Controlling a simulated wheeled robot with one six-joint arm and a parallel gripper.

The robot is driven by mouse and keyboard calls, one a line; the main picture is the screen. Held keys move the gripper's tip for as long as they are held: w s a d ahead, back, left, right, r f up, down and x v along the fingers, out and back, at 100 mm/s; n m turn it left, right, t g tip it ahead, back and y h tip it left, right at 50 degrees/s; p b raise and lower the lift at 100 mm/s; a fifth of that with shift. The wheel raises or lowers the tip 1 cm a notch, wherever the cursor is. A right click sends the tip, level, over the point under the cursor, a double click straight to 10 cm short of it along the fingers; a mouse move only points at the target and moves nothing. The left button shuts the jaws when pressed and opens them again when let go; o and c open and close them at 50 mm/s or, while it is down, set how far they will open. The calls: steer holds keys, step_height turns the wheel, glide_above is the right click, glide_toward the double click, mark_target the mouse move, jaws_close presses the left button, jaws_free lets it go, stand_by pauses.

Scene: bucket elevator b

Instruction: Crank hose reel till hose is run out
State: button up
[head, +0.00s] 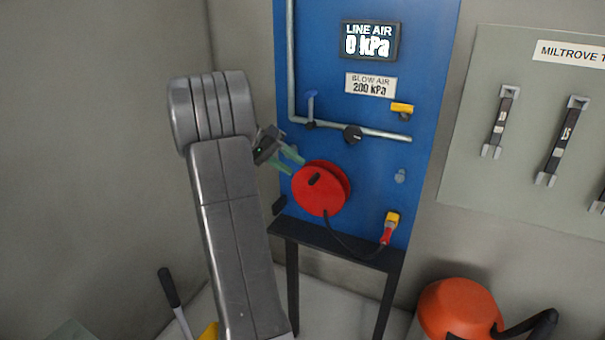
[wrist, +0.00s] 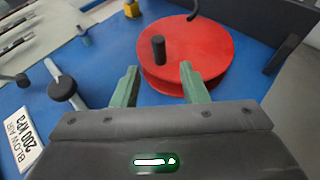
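The red hose reel (head: 318,190) is mounted on the blue panel (head: 330,90). A black crank knob (head: 314,179) stands out from its face; the knob also shows in the wrist view (wrist: 158,50). A black hose (head: 345,244) hangs from the reel and runs to a red and yellow nozzle (head: 388,230) at the lower right of the panel. My gripper (head: 292,163) is at the reel's upper left. In the wrist view its green fingers (wrist: 158,85) are spread apart, with nothing between them, and the knob lies beyond the gap between the tips.
A grey pipe (head: 292,60) with a black knob (head: 353,134) runs above the reel. A dark shelf (head: 335,245) is below. An orange rounded object (head: 458,305) stands at lower right.

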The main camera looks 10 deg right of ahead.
steer(key=v, duration=0.7)
steer(key=shift+a+r, duration=0.25)
steer(key=shift+a, duration=0.05)
steer(key=shift+d, duration=0.1)
steer(key=x, duration=1.3)
steer(key=shift+d+f+p, duration=0.25)
steer(key=shift+p, duration=0.05)
